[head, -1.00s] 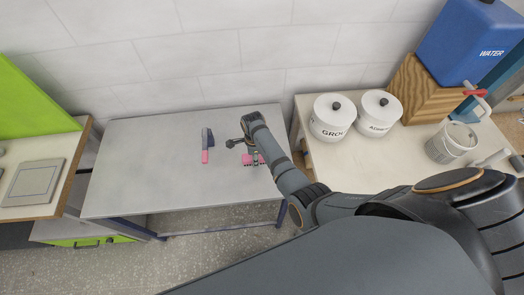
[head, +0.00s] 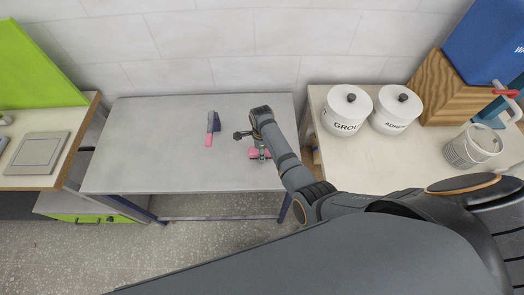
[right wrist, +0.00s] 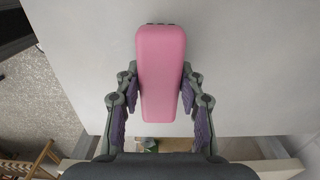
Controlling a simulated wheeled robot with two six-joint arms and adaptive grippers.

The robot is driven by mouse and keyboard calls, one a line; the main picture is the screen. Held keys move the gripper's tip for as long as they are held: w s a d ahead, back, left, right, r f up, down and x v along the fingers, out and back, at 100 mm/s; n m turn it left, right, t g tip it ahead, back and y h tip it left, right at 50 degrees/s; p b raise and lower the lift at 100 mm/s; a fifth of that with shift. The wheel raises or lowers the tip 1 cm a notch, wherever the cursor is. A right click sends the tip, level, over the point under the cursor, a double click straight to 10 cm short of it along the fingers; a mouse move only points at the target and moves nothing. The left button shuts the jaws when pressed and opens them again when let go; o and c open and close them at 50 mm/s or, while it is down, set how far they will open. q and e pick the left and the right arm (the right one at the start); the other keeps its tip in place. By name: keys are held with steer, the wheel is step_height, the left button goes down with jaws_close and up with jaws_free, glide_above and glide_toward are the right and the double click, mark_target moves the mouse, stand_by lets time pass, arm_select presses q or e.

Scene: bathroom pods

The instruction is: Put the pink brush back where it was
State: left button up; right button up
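The pink brush (head: 254,154) is a small pink block at the right part of the grey table, under my right gripper (head: 261,151). In the right wrist view the brush (right wrist: 161,75) lies lengthwise between the two fingers of my right gripper (right wrist: 160,82). The finger ends bend inward and appear to press on both its sides. I cannot tell if it touches the table or is slightly above it. My left gripper is not in view.
White canisters (head: 346,110) and a wire-handled bucket (head: 470,148) stand on the right counter (head: 385,165). The table's left part is clear.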

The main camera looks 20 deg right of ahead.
steer(key=o, duration=0.3)
steer(key=shift+w+d, duration=0.1)
steer(key=shift+r, duration=0.1)
step_height(320, 180, up, 8)
steer(key=p, duration=0.7)
steer(key=shift+p, duration=0.4)
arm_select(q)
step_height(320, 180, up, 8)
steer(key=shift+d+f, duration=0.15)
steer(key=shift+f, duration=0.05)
arm_select(e)
steer(key=shift+r, duration=2.05)
